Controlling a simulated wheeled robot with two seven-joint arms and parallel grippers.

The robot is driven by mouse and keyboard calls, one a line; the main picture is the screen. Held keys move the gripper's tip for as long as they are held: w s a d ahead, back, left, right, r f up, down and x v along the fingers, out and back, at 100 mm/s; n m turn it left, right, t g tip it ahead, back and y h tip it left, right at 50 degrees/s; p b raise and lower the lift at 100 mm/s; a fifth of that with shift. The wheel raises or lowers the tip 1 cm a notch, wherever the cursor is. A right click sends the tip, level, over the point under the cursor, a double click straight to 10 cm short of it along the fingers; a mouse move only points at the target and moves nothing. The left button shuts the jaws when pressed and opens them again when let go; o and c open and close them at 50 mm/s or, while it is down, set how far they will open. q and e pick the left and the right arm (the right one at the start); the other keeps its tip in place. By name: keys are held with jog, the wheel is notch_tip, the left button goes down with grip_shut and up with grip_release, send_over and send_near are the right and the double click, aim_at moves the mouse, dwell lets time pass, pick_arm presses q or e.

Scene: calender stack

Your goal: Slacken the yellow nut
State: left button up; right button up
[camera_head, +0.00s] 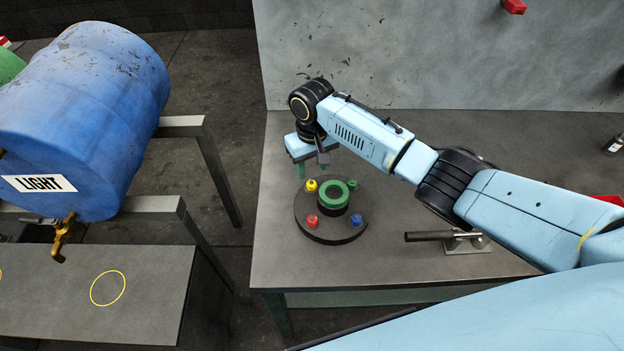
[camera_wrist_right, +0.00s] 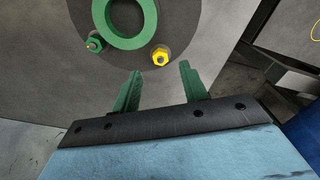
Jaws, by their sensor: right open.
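The yellow nut (camera_head: 311,186) sits at the back left of a round dark plate (camera_head: 334,236) on the grey table. It also shows in the right wrist view (camera_wrist_right: 160,58), on a stud at the plate's edge. My right gripper (camera_head: 311,174) hangs above the back left of the plate, near the yellow nut. In the right wrist view its two green fingers (camera_wrist_right: 159,80) are apart with nothing between them, and the yellow nut lies just beyond the fingertips, roughly centred between them. My left gripper is not in view.
The plate also carries a green ring (camera_head: 323,194) and green (camera_head: 352,185), blue (camera_head: 356,220) and red (camera_head: 312,221) nuts. A metal clamp with a dark handle (camera_head: 428,236) is right of the plate. Table left of the plate is clear.

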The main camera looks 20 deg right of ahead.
aim_at(312, 184)
notch_tip(312, 184, down, 6)
jog(key=shift+w+f+b, duration=0.1)
jog(key=shift+b, duration=0.3)
jog(key=shift+f, duration=0.15)
jog(key=shift+c, duration=0.2)
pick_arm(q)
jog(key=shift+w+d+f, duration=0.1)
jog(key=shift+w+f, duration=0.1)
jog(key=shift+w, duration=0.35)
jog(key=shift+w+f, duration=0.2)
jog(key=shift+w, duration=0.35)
pick_arm(e)
grip_shut()
